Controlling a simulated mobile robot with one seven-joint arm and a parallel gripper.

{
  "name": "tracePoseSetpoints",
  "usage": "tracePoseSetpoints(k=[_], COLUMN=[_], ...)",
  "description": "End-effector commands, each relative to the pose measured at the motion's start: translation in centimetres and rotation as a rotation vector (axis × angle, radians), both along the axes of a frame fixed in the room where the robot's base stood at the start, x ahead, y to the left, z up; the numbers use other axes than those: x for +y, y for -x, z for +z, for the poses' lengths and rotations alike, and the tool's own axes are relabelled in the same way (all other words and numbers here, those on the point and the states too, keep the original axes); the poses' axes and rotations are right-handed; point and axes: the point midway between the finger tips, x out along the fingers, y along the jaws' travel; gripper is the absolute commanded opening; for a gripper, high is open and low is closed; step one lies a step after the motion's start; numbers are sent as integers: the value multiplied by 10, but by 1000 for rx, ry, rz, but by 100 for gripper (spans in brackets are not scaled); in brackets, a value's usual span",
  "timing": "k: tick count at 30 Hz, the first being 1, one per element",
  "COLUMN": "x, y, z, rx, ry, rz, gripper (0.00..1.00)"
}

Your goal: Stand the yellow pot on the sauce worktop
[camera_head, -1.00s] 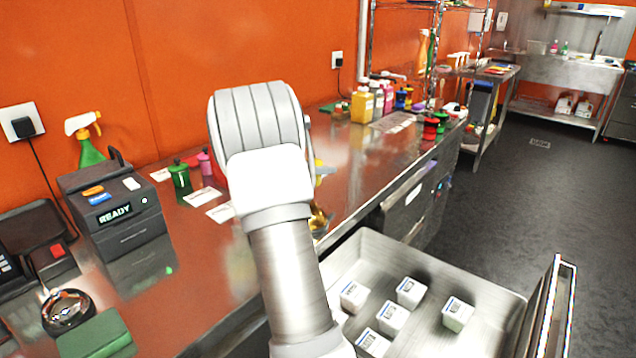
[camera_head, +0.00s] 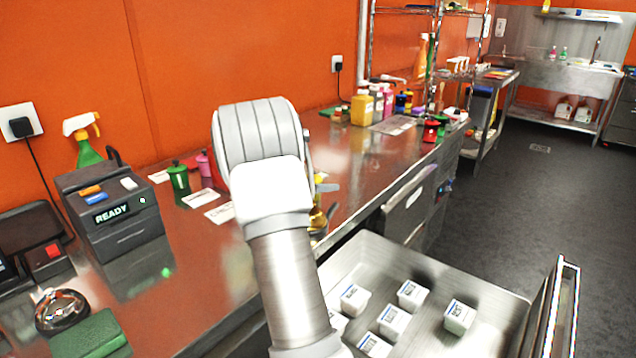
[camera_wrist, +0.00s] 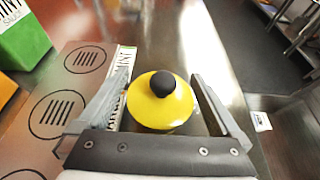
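In the wrist view the yellow pot (camera_wrist: 160,108), with a round yellow lid and black knob, is seen from above between the two fingers of my gripper (camera_wrist: 163,90). The fingers flank the lid closely; I cannot tell whether they press on it. The pot's lower part and base are hidden. In the head view my wrist hides most of the gripper; one grey fingertip and a yellow-gold patch (camera_head: 317,217) show just right of it. The steel worktop (camera_head: 372,180) runs along the orange wall.
A green pot (camera_head: 179,180) and a pink pot (camera_head: 203,163) stand left of my arm, near white label cards (camera_head: 201,197). A grey READY device (camera_head: 112,205) stands farther left. An open drawer (camera_head: 480,277) with several white tubs juts out in front. Bottles (camera_head: 362,108) stand farther back.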

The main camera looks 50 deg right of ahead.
Motion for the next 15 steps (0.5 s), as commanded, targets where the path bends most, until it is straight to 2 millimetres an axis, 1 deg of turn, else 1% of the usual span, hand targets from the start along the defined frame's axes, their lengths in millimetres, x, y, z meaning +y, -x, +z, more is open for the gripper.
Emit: tracePoseSetpoints(k=[5, 8, 11, 15], x=[0, 0, 11, 38], y=[0, 0, 0, 1], z=[0, 5, 9, 22], rx=[0, -1, 0, -1], ry=[0, 0, -1, 0], rz=[0, 1, 4, 5], gripper=[100, 100, 100, 100])
